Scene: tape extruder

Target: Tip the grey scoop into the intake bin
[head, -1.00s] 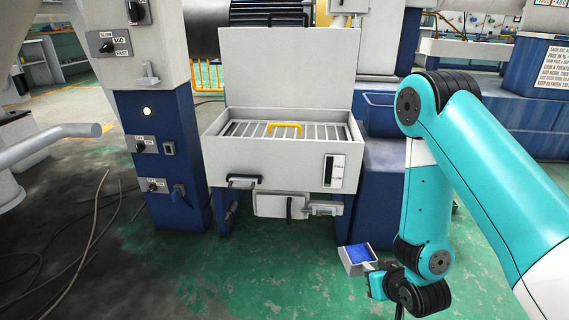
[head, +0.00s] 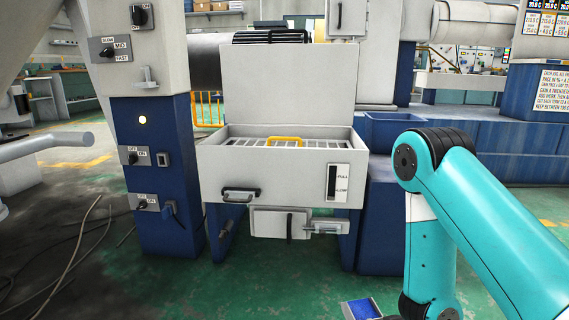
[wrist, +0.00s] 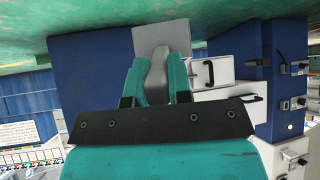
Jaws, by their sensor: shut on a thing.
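The grey scoop (head: 347,310) shows at the bottom edge of the head view, partly cut off, with blue material (head: 364,308) in it. In the wrist view my gripper (wrist: 158,62) is shut on the scoop's grey handle, and the back of the scoop (wrist: 160,38) shows beyond the fingers. In the head view my gripper is below the frame. The intake bin (head: 262,178) is pale grey with its lid (head: 290,75) standing open. A slatted grate with a yellow handle (head: 284,141) lies across its opening. The scoop is low, right of and below the bin.
A blue control column (head: 160,180) with switches stands left of the bin. A blue open-topped box (head: 393,128) is just right of it. A latched hatch (head: 278,222) and handles stick out of the bin's front. Cables (head: 75,255) lie on the floor at left.

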